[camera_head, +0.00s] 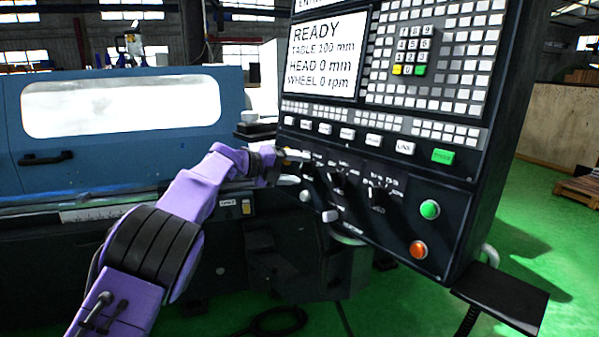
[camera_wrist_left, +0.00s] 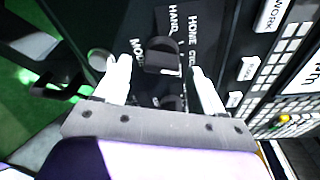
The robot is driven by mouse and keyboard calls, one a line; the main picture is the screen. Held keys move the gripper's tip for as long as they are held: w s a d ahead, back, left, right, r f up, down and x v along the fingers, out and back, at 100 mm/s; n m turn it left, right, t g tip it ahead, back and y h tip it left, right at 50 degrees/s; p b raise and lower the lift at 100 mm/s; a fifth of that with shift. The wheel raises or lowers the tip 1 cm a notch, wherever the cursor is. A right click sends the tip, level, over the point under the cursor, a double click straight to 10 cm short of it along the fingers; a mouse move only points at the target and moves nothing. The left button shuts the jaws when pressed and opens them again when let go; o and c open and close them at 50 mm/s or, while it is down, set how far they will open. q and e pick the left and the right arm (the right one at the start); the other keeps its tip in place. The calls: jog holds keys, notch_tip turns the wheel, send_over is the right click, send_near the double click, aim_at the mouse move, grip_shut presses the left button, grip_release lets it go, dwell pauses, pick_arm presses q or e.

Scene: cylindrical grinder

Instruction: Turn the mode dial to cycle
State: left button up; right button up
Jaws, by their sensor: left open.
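In the left wrist view the black mode dial (camera_wrist_left: 164,58) sits on the dark panel beside the printed words MODE, HAND, HOME and a partly visible CYC label. My left gripper (camera_wrist_left: 161,68) is open, with one pale finger on each side of the dial. I cannot tell whether the fingers touch it or which label its pointer faces. In the head view my left gripper (camera_head: 292,156) is at the left edge of the control panel (camera_head: 430,160), over the lower dial row. It hides most of the mode dial there. My right gripper is not in view.
Other black dials (camera_head: 338,183) (camera_head: 378,196) sit to the right. A green button (camera_head: 430,209) and an orange button (camera_head: 418,249) are at the lower right. The screen (camera_head: 322,55) reads READY. A blue machine (camera_head: 100,130) stands left. Green floor is open at right.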

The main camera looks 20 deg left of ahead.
pick_arm(q)
jog(key=b+v, duration=0.2)
jog(key=v, duration=0.7)
